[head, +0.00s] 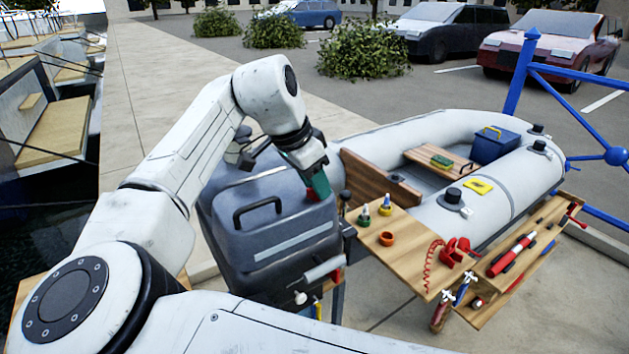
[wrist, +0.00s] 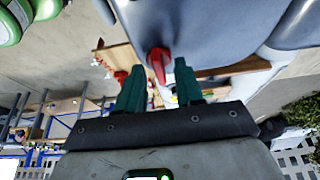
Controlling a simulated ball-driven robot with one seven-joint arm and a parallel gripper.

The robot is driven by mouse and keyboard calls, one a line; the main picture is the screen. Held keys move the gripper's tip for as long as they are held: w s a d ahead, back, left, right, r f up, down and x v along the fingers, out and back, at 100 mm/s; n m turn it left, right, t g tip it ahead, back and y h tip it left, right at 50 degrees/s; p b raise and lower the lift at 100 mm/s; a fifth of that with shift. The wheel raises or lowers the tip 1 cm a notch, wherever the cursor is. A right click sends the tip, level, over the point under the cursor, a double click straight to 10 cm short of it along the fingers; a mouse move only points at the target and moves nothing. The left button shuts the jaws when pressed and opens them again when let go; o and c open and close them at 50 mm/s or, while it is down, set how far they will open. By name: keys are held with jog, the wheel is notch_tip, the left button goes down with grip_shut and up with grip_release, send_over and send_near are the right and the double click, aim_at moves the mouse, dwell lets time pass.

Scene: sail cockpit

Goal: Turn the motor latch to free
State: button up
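The motor (head: 268,225) is a dark blue-grey outboard with a black handle, standing at the boat's stern. The motor latch is a red lever (wrist: 157,62) on the motor's grey casing (wrist: 190,22) in the wrist view. My gripper (wrist: 158,68) has two green fingers, spread apart. The red lever shows between the fingertips, with gaps on both sides, so it is not clamped. In the head view my gripper (head: 319,185) points down at the motor's right side, and a bit of red shows by the fingers. The latch is mostly hidden there.
A wooden board (head: 395,248) right of the motor holds small bottles, an orange cup and a red coiled cord. A tool shelf (head: 525,245) lies farther right. The grey inflatable boat (head: 370,130) is behind. A blue railing (head: 520,75) stands at the right.

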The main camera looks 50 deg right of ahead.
grip_shut()
dwell(0.3)
jog(key=shift+r+p, duration=0.1)
jog(key=shift+p, duration=0.2)
jog(key=n+p, duration=0.1)
jog(key=n, duration=0.1)
jog(key=n+t+p, duration=0.1)
jog(key=p, duration=0.1)
jog(key=shift+s+r+n+p, duration=0.2)
jog(key=shift+n+p, duration=0.1)
jog(key=shift+n, duration=0.1)
jog(key=n+t+p, duration=0.1)
jog(key=n+p, duration=0.1)
jog(key=n+t+p, duration=0.1)
jog(key=n+p, duration=0.2)
jog(key=shift+s+d+n+t, duration=0.1)
jog(key=shift+n+t, duration=0.2)
jog(key=n+y+p, duration=0.1)
jog(key=n+p, duration=0.1)
jog(key=n+t+y+p, duration=0.1)
jog(key=n+p, duration=0.2)
jog(key=shift+s+d+f, duration=0.1)
jog(key=shift+s, duration=0.05)
jog(key=n+y+p, duration=0.1)
jog(key=n+p, duration=0.2)
jog(key=shift+f+t, duration=0.15)
jog(key=shift+t, duration=0.25)
jog(key=shift+f+n, duration=0.1)
jog(key=shift+n, duration=0.3)
